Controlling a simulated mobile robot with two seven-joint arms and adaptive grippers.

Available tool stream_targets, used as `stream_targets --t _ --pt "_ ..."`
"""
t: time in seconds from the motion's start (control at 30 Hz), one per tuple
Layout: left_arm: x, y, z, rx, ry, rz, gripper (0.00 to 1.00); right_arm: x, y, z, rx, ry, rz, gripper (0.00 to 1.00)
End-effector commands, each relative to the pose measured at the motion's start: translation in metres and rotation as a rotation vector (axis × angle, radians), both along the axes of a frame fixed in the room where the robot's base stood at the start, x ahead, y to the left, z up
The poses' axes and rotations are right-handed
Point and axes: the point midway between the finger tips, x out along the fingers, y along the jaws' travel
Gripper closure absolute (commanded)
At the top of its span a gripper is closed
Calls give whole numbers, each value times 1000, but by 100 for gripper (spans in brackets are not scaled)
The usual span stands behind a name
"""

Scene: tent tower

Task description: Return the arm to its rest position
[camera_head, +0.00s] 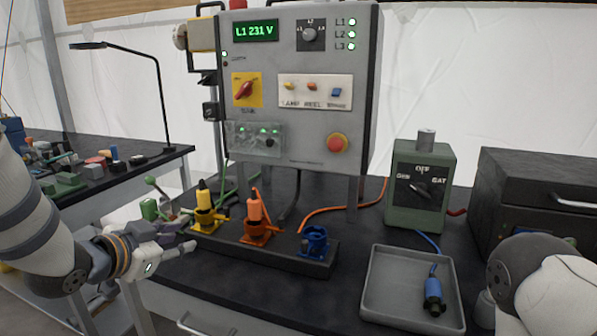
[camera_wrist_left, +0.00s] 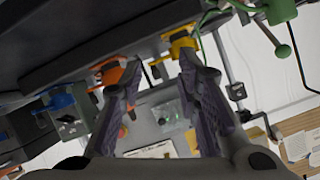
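My left arm comes in from the left in the head view. Its gripper (camera_head: 183,238) hangs in front of the socket block, left of the yellow plug. In the left wrist view the two fingers (camera_wrist_left: 160,70) stand apart with nothing between them. The rounded shell of my right arm (camera_head: 560,290) shows at the lower right; its gripper is out of the picture. A yellow plug (camera_head: 203,192) stands upright in the yellow socket, and an orange plug (camera_head: 255,205) in the orange socket. The blue socket (camera_head: 314,241) holds no plug. A blue plug (camera_head: 434,292) lies in the grey tray (camera_head: 377,300).
The grey control panel (camera_head: 300,120) rises behind the socket block (camera_head: 285,258); its display reads L1 231 V. A green switch box (camera_head: 419,190) and a black case (camera_head: 535,185) stand right. A cluttered side table (camera_head: 95,195) with a lamp is at left.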

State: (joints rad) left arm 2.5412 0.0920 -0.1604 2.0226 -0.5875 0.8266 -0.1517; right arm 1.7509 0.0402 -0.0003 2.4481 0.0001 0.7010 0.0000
Motion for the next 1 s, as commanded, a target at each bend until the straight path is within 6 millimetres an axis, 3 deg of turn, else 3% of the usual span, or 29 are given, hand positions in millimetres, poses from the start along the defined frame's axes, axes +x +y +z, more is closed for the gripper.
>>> stream_targets --t 0.03,0.17,0.2,0.27,0.3,0.4,0.5,0.63,0.77,1.0 --pt "-19 -1 -41 -28 100 34 70 -1 0 0 0 1 0 60" --pt "-88 -4 -144 -97 375 154 70 -1 0 1 0 2 0 60" --pt "-115 -5 -172 -112 463 197 70 -1 0 1 0 2 0 60" --pt "-161 -6 -211 -130 596 263 70 -1 0 1 0 2 0 60" --pt "-194 -6 -233 -136 687 310 70 -1 0 1 0 2 0 60" --pt "-281 -7 -276 -136 907 429 70 -1 0 1 0 2 0 60" --pt "-360 -8 -296 -118 1090 533 70 -1 0 1 0 1 0 60" --pt "-426 -8 -301 -89 1239 623 70 -1 0 1 0 1 0 60" --pt "-449 -8 -300 -76 1288 656 70 -1 0 1 0 1 0 60" --pt "-448 -8 -300 -76 1288 656 70 -1 0 1 0 2 0 60"
